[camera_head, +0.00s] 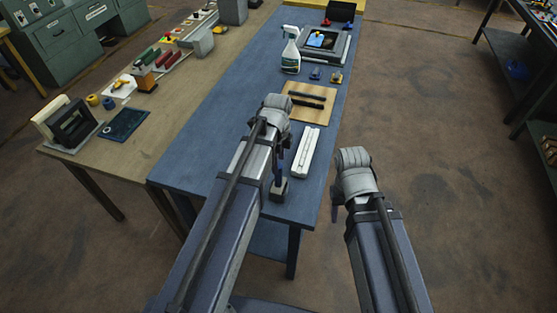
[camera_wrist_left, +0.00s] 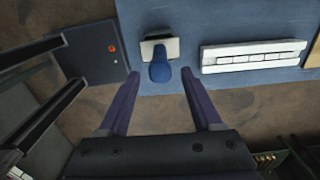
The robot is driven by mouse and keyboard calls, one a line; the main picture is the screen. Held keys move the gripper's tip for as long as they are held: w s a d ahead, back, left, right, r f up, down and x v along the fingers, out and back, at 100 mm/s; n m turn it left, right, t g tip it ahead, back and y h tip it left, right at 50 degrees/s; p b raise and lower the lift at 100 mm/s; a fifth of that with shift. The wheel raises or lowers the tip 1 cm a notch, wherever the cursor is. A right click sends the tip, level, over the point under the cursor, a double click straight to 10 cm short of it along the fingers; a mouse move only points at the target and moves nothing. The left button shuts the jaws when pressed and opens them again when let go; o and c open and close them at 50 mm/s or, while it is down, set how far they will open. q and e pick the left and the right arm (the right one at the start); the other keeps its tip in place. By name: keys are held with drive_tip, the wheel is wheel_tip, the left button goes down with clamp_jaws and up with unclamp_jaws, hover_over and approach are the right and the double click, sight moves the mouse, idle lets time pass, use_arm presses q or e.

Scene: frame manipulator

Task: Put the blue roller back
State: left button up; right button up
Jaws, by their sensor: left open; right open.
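A blue-handled tool, which looks like the blue roller (camera_wrist_left: 160,72), stands on a pale base at the table's near edge in the left wrist view.
A white slotted tray (camera_head: 305,153) lies right of the tool, also seen in the left wrist view (camera_wrist_left: 255,56). The blue table's left part is clear.

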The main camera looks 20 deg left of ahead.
use_arm(q)
wheel_tip(320, 180, up, 4)
drive_tip(key=p, duration=0.3)
drive_tip(key=shift+r, duration=0.1)
drive_tip(key=s+d+n+y, duration=0.1)
drive_tip(key=s+d+n, duration=0.9)
drive_tip(key=s+n, duration=0.4)
drive_tip(key=shift+s+d+n, duration=0.15)
drive_tip(key=shift+d+n, duration=0.1)
drive_tip(key=shift+n, duration=0.25)
use_arm(e)
wheel_tip(320, 180, up, 4)
drive_tip(key=shift+r, duration=0.1)
use_arm(q)
wheel_tip(320, 180, down, 10)
drive_tip(key=b, duration=1)
use_arm(e)
wheel_tip(320, 180, down, 10)
